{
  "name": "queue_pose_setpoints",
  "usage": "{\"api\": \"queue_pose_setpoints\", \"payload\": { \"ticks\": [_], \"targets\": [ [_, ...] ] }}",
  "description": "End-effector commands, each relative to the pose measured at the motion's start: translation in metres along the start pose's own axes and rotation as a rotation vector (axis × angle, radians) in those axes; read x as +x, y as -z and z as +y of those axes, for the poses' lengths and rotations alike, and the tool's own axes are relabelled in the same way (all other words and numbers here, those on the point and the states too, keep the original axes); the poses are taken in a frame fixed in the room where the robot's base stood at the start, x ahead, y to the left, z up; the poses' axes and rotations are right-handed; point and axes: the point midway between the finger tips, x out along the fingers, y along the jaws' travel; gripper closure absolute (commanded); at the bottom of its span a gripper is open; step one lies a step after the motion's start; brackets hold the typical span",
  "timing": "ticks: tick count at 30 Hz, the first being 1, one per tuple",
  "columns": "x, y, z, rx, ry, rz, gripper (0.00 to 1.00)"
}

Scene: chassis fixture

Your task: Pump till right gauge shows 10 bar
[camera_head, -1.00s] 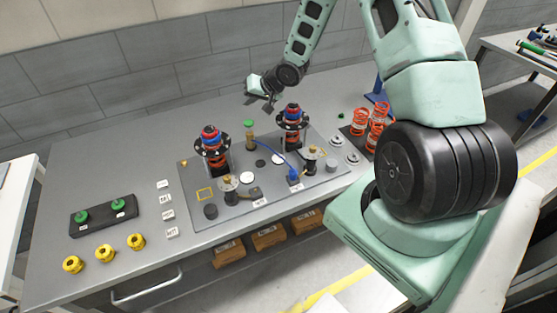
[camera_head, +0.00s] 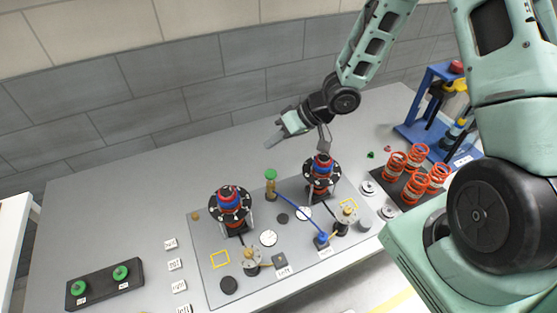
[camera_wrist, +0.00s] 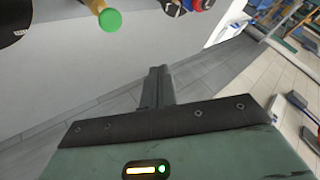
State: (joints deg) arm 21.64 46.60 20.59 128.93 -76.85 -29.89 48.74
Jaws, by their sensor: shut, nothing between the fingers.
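A brass hand pump with a green top (camera_head: 270,182) stands upright at the back of the grey fixture plate. Its green cap (camera_wrist: 110,20) shows at the top of the wrist view. A blue hose (camera_head: 298,217) runs from near the pump to a blue connector (camera_head: 321,239). Two white round faces, apparently gauges, lie on the plate: a left one (camera_head: 268,238) and a right one (camera_head: 304,213). Their readings are too small to tell. My gripper (camera_head: 272,145) is shut and empty, above and behind the pump, apart from it. Its closed fingers (camera_wrist: 155,75) show in the wrist view.
Two red-blue spring assemblies (camera_head: 230,203) (camera_head: 322,172) stand on the plate on either side of the pump. Orange springs (camera_head: 396,165) stand on a dark base at right, before a blue press frame (camera_head: 408,130). A black block with green knobs (camera_head: 102,286) lies at left.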

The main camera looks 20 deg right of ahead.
Motion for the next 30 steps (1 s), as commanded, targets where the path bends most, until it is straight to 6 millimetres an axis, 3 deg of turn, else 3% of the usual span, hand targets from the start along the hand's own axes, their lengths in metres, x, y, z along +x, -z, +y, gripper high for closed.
{"api": "queue_pose_setpoints", "payload": {
  "ticks": [14,30],
  "targets": [
    [0.006,-0.004,0.005,0.001,-0.002,0.002,1.0],
    [0.045,-0.032,0.034,0.0,-0.003,0.003,1.0]
  ]
}}
